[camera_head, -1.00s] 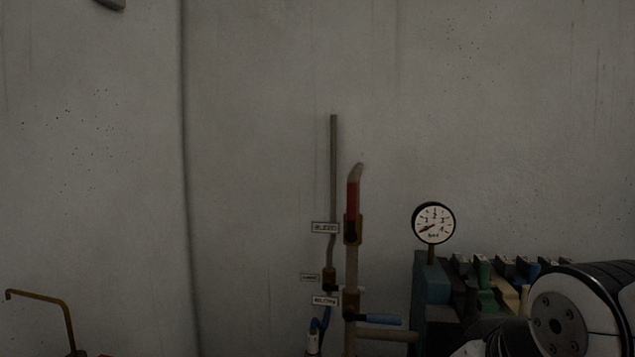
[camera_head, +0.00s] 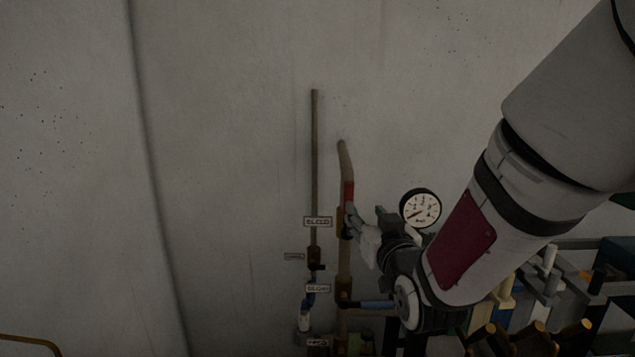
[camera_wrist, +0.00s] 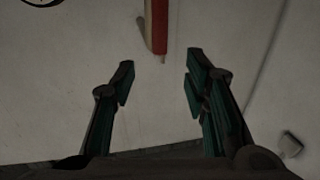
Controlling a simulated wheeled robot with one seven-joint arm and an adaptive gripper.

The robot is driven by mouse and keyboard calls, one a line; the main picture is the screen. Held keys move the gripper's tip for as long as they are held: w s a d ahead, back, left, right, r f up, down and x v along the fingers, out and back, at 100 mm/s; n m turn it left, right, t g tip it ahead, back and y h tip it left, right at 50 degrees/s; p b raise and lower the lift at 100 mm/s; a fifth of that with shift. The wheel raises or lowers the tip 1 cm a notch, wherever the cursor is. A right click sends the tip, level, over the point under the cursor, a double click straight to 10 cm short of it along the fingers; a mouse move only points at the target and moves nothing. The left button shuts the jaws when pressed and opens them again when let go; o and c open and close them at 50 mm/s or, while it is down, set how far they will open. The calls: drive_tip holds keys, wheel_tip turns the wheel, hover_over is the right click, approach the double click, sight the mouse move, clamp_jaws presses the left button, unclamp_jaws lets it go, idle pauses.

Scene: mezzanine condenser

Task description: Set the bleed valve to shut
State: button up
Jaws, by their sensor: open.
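The bleed valve's red lever (camera_head: 349,194) stands upright along the vertical pipe (camera_head: 344,265), beside the BLEED label (camera_head: 317,222). In the wrist view the red lever (camera_wrist: 157,25) comes down from the top edge, and its end lies just beyond the gap between my fingertips. My gripper (camera_head: 364,216) is at the right of the pipe, close to the lever's lower part, and hides some of the valve body. In the wrist view my gripper (camera_wrist: 160,62) is open with nothing between the fingers. Whether a finger touches the lever, I cannot tell.
A round pressure gauge (camera_head: 420,208) is close behind my wrist. A blue-handled valve (camera_head: 368,304) sits lower on the pipe, below my gripper. A thin pipe (camera_head: 314,160) runs up the wall to the left. Machinery fills the lower right; the wall at left is clear.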

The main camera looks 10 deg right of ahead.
sight(350, 193)
drive_tip(key=w+b, duration=0.5)
drive_tip(key=b, duration=0.2)
drive_tip(key=shift+w, duration=0.35)
drive_tip(key=shift+w+f, duration=0.1)
drive_tip(key=shift+w, duration=4)
clamp_jaws()
